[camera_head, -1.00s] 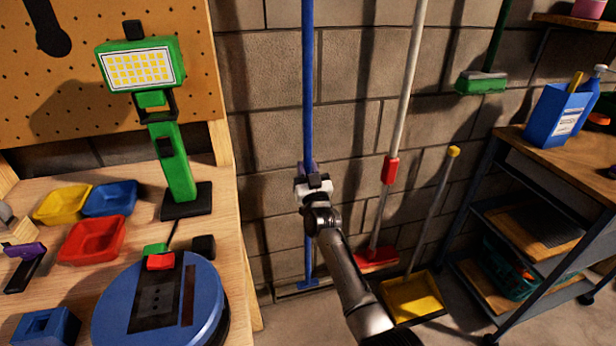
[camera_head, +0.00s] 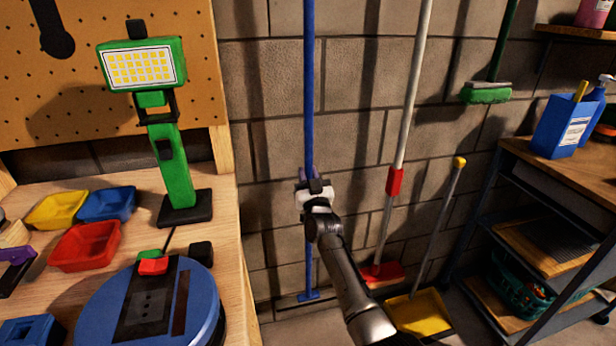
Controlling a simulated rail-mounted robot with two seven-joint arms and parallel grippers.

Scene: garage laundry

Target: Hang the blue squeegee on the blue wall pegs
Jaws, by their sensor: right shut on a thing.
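The blue squeegee (camera_head: 309,100) stands nearly upright in front of the block wall. Its long blue handle runs up out of the top of the view. Its foot, with a wide dark strip (camera_head: 284,305), is low, close to the floor; I cannot tell whether it touches. My right gripper (camera_head: 312,181) is shut on the squeegee handle, well above the foot. My right arm reaches up to it from the lower right. The blue wall pegs are not in view. My left gripper is not in view.
A white pole with a red head (camera_head: 383,272) and a yellow dustpan (camera_head: 418,315) stand right of the squeegee. A green brush (camera_head: 487,93) hangs farther right, above a shelf cart (camera_head: 515,145). A wooden workbench (camera_head: 228,240) with a green lamp (camera_head: 172,165) is at left.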

